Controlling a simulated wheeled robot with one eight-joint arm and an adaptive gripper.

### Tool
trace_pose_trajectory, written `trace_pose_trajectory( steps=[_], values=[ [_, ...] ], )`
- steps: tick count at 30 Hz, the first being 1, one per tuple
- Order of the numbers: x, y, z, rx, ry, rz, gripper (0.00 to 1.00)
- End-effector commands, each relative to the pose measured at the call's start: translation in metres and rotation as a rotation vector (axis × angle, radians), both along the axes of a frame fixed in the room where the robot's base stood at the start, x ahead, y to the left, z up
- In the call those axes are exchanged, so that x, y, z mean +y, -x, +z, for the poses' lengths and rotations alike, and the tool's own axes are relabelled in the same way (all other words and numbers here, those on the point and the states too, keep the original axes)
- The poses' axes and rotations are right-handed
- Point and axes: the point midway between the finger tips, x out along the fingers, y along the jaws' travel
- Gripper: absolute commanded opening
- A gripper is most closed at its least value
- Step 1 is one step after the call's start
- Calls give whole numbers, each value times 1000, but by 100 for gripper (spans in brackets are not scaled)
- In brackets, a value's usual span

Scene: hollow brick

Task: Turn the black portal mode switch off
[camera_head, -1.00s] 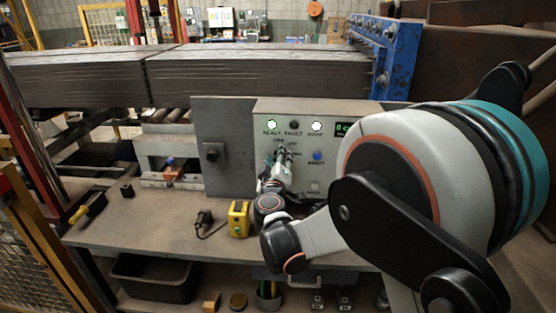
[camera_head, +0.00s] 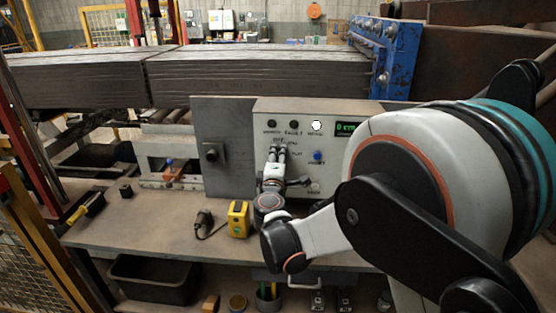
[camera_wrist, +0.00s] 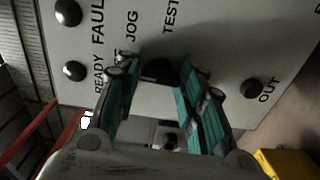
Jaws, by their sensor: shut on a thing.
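The black portal mode switch (camera_wrist: 160,70) sits on the grey control panel (camera_wrist: 215,65), between the fingers of my gripper in the wrist view. My gripper (camera_wrist: 153,78) has a teal-padded finger on either side of the knob and is shut on it. In the head view my gripper (camera_head: 277,153) reaches the panel (camera_head: 262,108) and hides the switch. The labels JOG and TEST show by the knob in the wrist view. The knob's pointer is too dark to read. In the head view the READY lamp (camera_head: 271,123) and FAULT lamp (camera_head: 294,124) are dark; the third lamp (camera_head: 316,126) glows white.
A green display (camera_head: 347,128) and a blue button (camera_head: 318,156) are on the panel near my arm. A yellow box (camera_head: 238,218) and a dark plug-like item (camera_head: 204,220) lie on the bench below.

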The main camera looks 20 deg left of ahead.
Motion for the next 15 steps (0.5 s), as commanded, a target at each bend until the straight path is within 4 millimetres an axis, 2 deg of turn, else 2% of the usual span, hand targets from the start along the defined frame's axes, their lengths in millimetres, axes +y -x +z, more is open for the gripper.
trace_pose_trajectory(
  steps=[15],
  values=[
    [1,0,0,-14,57,1,13]
  ],
)
